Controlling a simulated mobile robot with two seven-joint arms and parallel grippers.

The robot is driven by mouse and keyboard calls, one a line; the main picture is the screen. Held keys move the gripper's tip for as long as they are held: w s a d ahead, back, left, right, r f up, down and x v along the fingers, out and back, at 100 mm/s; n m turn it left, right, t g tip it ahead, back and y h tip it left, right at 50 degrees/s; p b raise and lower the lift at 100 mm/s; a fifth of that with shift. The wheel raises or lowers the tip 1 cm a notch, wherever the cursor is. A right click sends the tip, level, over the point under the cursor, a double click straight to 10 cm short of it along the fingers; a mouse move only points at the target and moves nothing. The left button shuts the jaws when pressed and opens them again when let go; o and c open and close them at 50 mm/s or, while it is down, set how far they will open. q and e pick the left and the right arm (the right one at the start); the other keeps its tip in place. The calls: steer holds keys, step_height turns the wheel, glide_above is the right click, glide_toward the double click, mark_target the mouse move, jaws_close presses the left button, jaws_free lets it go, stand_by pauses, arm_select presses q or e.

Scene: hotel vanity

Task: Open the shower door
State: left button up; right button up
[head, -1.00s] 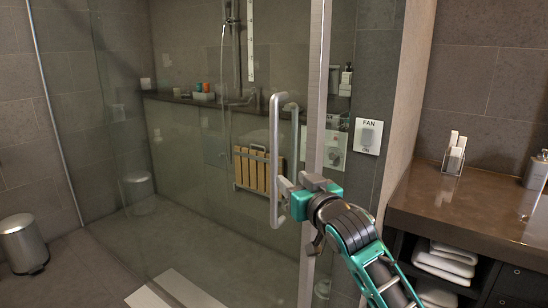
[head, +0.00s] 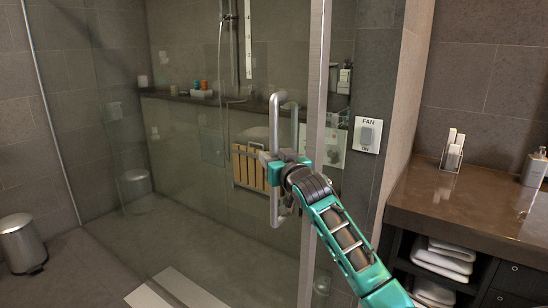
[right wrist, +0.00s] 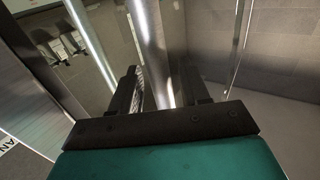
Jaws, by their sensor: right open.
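The shower door (head: 215,215) is a clear glass panel that looks shut against a vertical metal post (head: 314,120). Its upright silver bar handle (head: 275,118) stands near that post. My right gripper (head: 272,160) is at the middle of the handle. In the right wrist view the handle (right wrist: 150,45) runs up between the two dark fingers of my open right gripper (right wrist: 157,90). The fingers are around the bar; I cannot tell whether either touches it. My gripper hides the handle's middle in the head view. My left gripper is not in view.
A brown counter (head: 420,205) with folded towels (head: 445,258) below is at the right. A fan switch (head: 367,134) is on the wall beside the post. A metal bin (head: 22,243) stands at the far left.

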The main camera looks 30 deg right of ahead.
steer(key=shift+w, duration=0.25)
steer(key=shift+c, duration=0.4)
jaws_close()
